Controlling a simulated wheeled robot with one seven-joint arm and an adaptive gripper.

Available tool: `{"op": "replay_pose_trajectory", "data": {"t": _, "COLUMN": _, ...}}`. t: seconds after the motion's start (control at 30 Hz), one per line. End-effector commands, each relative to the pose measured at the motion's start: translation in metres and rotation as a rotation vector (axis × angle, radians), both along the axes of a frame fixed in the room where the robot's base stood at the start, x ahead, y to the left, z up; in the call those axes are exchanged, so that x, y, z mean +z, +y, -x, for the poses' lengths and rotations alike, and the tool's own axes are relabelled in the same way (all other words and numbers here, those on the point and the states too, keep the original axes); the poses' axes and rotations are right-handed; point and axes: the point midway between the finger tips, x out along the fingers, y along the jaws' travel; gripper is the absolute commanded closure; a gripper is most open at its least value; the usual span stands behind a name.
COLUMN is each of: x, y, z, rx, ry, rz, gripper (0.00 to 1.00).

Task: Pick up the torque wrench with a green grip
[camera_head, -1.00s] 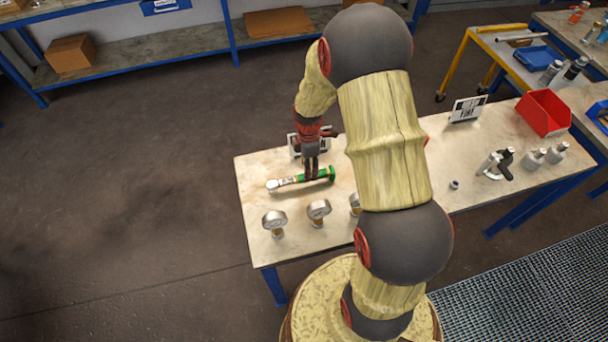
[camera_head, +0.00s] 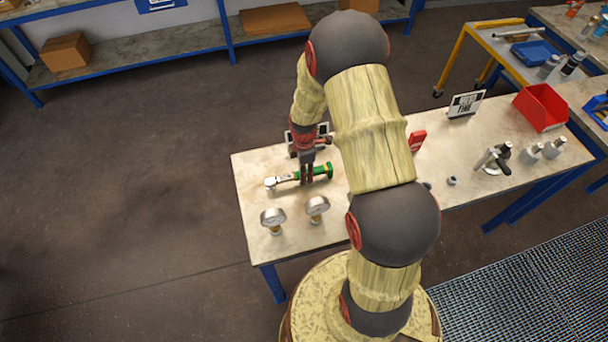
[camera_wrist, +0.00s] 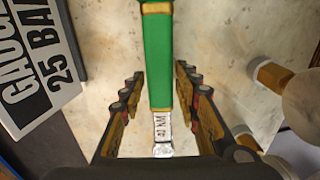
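The torque wrench (camera_head: 284,179) lies flat near the left end of the table, with its metal head to the left and its green grip (camera_head: 324,171) to the right. My gripper (camera_head: 307,180) points down over the wrench at the inner part of the grip. In the wrist view the green grip (camera_wrist: 159,50) runs between the two spread fingers of my gripper (camera_wrist: 159,72), with a small gap on each side. The fingers are open and not closed on it. The wrench's metal shaft (camera_wrist: 163,130) shows below the grip, and its head is hidden there.
Pressure gauges (camera_head: 273,218) (camera_head: 317,207) stand in front of the wrench. A black-and-white sign (camera_wrist: 35,60) stands close behind it. A red bin (camera_head: 541,107), another sign (camera_head: 466,104) and metal parts (camera_head: 493,160) stand farther right on the table (camera_head: 250,170).

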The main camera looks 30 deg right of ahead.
Motion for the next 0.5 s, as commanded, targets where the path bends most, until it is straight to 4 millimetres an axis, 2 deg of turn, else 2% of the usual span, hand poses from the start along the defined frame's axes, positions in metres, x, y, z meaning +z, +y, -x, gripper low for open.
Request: {"op": "replay_pose_trajectory", "data": {"t": 0.5, "x": 0.0001, "y": 0.0, "z": -0.0001, "rx": 0.0, "ry": 0.0, "rz": 0.0, "gripper": 0.99}}
